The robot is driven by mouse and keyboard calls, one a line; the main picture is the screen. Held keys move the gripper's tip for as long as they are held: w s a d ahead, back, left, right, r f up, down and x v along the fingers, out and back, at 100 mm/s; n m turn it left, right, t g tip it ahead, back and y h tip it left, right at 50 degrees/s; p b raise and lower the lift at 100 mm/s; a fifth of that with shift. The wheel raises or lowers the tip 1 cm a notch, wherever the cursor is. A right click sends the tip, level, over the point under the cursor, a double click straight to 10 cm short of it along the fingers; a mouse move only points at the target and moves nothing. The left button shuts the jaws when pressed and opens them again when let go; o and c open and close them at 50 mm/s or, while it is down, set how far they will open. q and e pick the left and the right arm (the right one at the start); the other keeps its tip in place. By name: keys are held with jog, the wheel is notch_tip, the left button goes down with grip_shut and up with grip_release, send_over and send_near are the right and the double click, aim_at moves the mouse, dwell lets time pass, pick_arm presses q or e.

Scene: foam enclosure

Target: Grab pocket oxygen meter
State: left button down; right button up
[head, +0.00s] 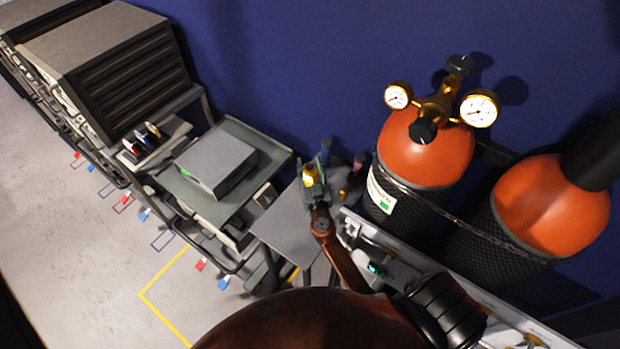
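A small yellow-topped device (309,174), which may be the pocket oxygen meter, shows at the far end of the grey table. It is too small to identify for sure. My dark reddish arm comes up from the bottom, and my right gripper (314,200) appears at its end, directly at this device. I cannot tell whether its fingers are apart or closed, or whether they touch the device. The arm hides part of the table. My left gripper is not in view.
Small dark bottles (354,178) stand right of the device. A cart (265,150) carries a grey box (217,160). A white bench (400,262) runs lower right, with a small teal-lit device (375,268).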

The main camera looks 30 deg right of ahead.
jog(key=shift+c, duration=0.3)
grip_shut()
dwell(0.6)
